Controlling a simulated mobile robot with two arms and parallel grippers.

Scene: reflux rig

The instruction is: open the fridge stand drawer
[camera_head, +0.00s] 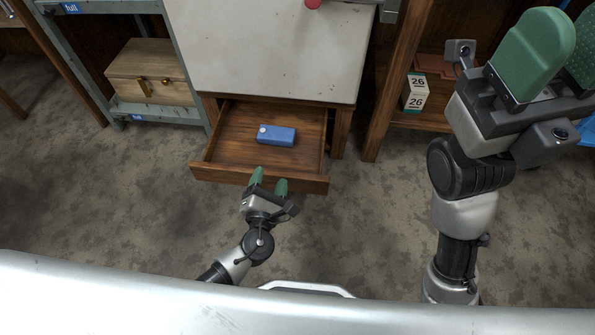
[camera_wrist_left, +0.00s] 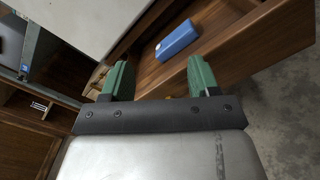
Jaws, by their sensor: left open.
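The fridge stand drawer (camera_head: 228,147) is a wooden drawer under the white fridge (camera_head: 265,50). It stands pulled out, with its inside in view. A blue box (camera_head: 276,135) lies in it; the box also shows in the left wrist view (camera_wrist_left: 177,40). My left gripper (camera_head: 269,183) is open, with its green fingertips at the drawer's front board. I cannot tell whether they touch it. In the left wrist view the open fingers (camera_wrist_left: 160,80) are apart, with the drawer beyond them. The drawer's handle is not clearly visible. My right gripper (camera_head: 558,50) is raised at the upper right; its fingers are partly cut off.
A grey shelf rack (camera_head: 195,104) with a wooden chest (camera_head: 150,75) stands at the left. A wooden shelf (camera_head: 420,121) at the right holds a box marked 26 (camera_head: 415,93). The grey floor (camera_head: 120,190) in front of the drawer is clear apart from my left arm.

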